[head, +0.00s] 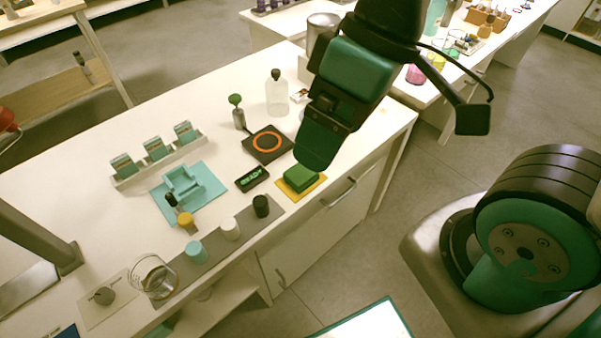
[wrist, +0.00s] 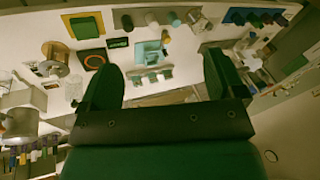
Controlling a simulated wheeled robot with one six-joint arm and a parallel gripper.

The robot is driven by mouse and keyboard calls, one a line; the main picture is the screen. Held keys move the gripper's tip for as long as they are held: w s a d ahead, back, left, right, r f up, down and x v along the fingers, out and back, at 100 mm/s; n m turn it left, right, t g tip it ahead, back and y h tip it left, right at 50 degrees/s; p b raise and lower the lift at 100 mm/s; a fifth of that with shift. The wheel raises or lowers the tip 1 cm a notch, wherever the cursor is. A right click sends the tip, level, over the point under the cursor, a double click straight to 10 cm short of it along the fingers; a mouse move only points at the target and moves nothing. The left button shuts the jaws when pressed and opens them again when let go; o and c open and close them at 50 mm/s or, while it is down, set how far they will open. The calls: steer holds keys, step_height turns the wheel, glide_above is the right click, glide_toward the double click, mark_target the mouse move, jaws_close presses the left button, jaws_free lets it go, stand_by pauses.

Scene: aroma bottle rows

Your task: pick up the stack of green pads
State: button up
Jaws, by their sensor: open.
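The stack of green pads (head: 301,177) lies on a yellow mat (head: 318,188) near the table's front edge. In the wrist view the green stack (wrist: 85,27) is at the upper left on its yellow mat (wrist: 103,19). My gripper (head: 318,155) hangs above the table, its tip overlapping the area just behind the stack in the head view. In the wrist view my gripper (wrist: 163,72) has its two green fingers wide apart. Nothing is between them, and the stack lies beyond the left finger, apart from it.
A black plate with an orange ring (head: 267,143) and a small black display (head: 252,179) stand close to the stack. A clear bottle (head: 277,96) is behind. A grey strip with several cups (head: 195,251) runs along the front, left of the stack. A teal holder (head: 187,185) is further left.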

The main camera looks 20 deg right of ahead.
steer(key=shift+o, duration=0.4)
steer(key=w+d+f+n+b, duration=0.1)
steer(key=w+d+f+n, duration=0.2)
steer(key=w+f+n, duration=0.3)
steer(key=w+d+f+n+g+b, duration=0.1)
steer(key=w+d+f+n+b, duration=0.1)
steer(key=w+d+f+n, duration=0.45)
steer(key=w+f+n+b, duration=0.15)
steer(key=w+f, duration=0.25)
steer(key=w, duration=0.4)
steer(key=p, duration=0.1)
glide_toward(298, 174)
steer(key=shift+n, duration=0.3)
steer(key=x, duration=0.4)
steer(key=shift+w+a+f, duration=0.15)
steer(key=shift+w+f, duration=0.05)
steer(key=shift+f, duration=0.2)
steer(key=shift+s+p+x, duration=0.15)
steer(key=shift+p+x, duration=0.05)
steer(key=shift+x, duration=1.1)
steer(key=shift+s+p+x, duration=0.15)
steer(key=shift+p+x, duration=0.05)
steer(key=shift+x, duration=1.15)
steer(key=c, duration=1.1)
